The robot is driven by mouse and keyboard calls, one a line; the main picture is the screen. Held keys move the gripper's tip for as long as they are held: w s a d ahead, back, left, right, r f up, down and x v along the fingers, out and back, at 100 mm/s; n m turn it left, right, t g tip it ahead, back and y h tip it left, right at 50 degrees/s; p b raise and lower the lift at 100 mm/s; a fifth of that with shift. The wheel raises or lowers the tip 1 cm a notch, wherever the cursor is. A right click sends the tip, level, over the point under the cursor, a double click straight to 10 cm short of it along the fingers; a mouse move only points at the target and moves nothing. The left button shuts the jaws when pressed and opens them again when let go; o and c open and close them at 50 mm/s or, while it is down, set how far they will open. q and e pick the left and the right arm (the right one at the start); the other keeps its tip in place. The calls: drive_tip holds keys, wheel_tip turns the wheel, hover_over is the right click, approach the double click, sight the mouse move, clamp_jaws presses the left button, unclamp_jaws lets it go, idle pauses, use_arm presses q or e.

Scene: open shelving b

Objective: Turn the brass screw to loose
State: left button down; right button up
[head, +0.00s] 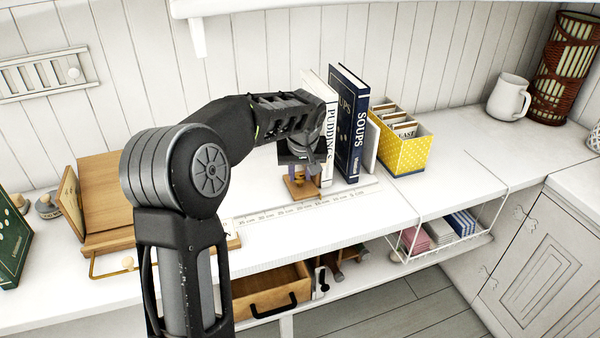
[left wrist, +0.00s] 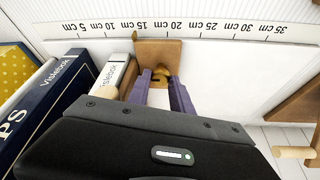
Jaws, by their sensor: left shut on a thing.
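The brass screw (left wrist: 160,73) shows in the left wrist view, set on a small wooden block (left wrist: 155,50). The block (head: 301,188) also shows in the head view, standing on the white counter beside the books. My left gripper (left wrist: 161,80) reaches the screw with one purple finger on each side and is shut on it. In the head view my left gripper (head: 298,172) is at the block, and its hand hides most of the screw. How far the screw is turned cannot be told. My right gripper is not in view.
Upright books (head: 350,125) stand close to the right of the block, with a yellow dotted file box (head: 405,150) beyond them. A ruler (head: 262,216) lies in front of the block. A wooden stand (head: 105,195) is at left. The counter right of the ruler is clear.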

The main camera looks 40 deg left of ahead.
use_arm(q)
drive_tip(key=c, duration=1.1)
unclamp_jaws()
drive_tip(key=shift+c, duration=0.2)
